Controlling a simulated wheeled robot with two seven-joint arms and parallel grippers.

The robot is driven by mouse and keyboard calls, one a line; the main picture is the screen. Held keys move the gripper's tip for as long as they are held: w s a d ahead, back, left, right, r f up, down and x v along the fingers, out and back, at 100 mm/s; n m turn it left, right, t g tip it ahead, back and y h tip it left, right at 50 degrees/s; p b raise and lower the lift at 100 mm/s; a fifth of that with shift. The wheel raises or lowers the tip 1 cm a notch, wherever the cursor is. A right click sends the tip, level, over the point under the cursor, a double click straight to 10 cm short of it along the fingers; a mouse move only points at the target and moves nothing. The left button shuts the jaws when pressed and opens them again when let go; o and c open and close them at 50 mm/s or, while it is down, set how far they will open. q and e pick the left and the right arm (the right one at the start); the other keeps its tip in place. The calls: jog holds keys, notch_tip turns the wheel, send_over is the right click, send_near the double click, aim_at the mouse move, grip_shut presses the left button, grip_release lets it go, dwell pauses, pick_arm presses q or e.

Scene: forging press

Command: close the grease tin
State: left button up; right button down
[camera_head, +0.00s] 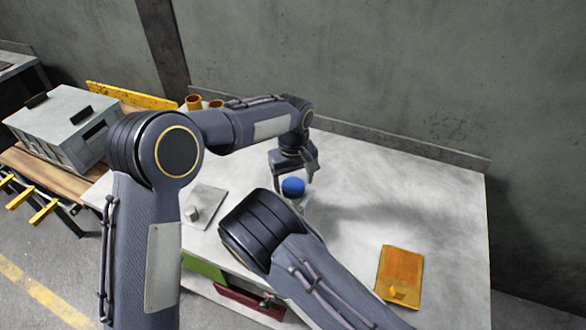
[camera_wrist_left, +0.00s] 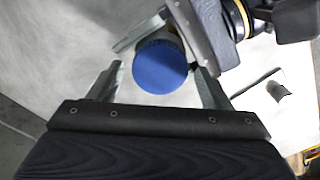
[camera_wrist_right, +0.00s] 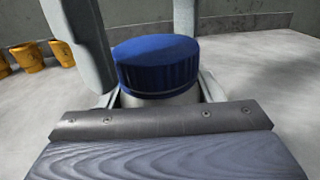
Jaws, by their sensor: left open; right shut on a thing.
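The grease tin shows as a pale body (camera_wrist_right: 160,97) with a ribbed blue lid (camera_wrist_right: 157,62) on its top, upright over the grey table. The lid also shows in the head view (camera_head: 293,187) and from above in the left wrist view (camera_wrist_left: 160,66). My right gripper (camera_wrist_right: 160,92) is shut on the tin's body, below the lid; in the head view my right arm hides most of it. My left gripper (camera_wrist_left: 158,76) is open above the tin, its fingers on either side of the lid. I cannot tell whether they touch it or how tight the lid is.
An orange plate (camera_head: 402,268) lies at the table's right front. A light grey plate with a small block (camera_head: 203,208) lies at the left. Orange cups (camera_head: 194,102) stand at the back left, near a grey case (camera_head: 62,120). The table's right side (camera_head: 430,190) is mostly clear.

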pick_arm(q)
jog(key=shift+f, duration=0.4)
jog(key=c, duration=1)
jog(key=m, duration=0.2)
jog(key=shift+m, duration=0.4)
jog(key=m, duration=1.2)
jog(key=o, duration=1.2)
